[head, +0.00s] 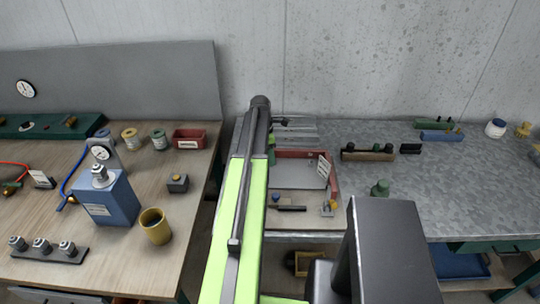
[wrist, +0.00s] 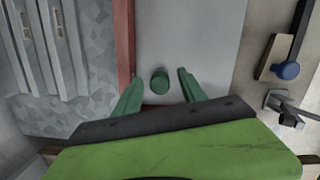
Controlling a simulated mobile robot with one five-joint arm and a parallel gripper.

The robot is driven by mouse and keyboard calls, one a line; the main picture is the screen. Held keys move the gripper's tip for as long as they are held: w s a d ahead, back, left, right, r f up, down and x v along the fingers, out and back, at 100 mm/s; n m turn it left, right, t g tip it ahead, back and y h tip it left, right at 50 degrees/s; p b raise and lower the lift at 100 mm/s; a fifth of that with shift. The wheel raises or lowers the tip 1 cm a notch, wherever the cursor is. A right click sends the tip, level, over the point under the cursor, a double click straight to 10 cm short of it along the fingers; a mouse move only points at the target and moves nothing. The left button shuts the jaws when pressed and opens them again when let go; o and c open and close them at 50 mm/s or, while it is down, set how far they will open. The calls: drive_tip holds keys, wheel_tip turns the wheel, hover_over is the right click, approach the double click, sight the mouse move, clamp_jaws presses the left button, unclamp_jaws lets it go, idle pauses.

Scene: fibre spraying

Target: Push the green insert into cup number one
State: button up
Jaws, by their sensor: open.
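My gripper (wrist: 158,86) is open in the wrist view, with two green fingers spread apart. A small dark green cylinder (wrist: 160,80), perhaps the green insert, shows between the fingertips with a gap on each side. It is over a light grey surface beside a red edge; I cannot tell its height against the fingers. In the head view my arm hides the fingertips. A separate green piece (head: 380,187) stands on the right metal bench. A yellow cup (head: 155,226) stands on the left wooden table. No number is readable, so I cannot tell which thing is cup number one.
A red-edged tray (head: 334,170) lies right of my arm. A blue box (head: 106,206) with a gauge and a black strip (head: 48,255) with silver fittings stand on the left table. A brown block (head: 367,154) lies on the right bench, whose front middle is clear.

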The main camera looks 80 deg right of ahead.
wheel_tip(320, 180, up, 17)
drive_tip(key=w+p, duration=0.2)
drive_tip(key=p, duration=1.5)
drive_tip(key=shift+w+a, duration=0.3)
drive_tip(key=shift+a, duration=0.15)
drive_tip(key=shift+r, duration=0.1)
drive_tip(key=shift+s, duration=0.1)
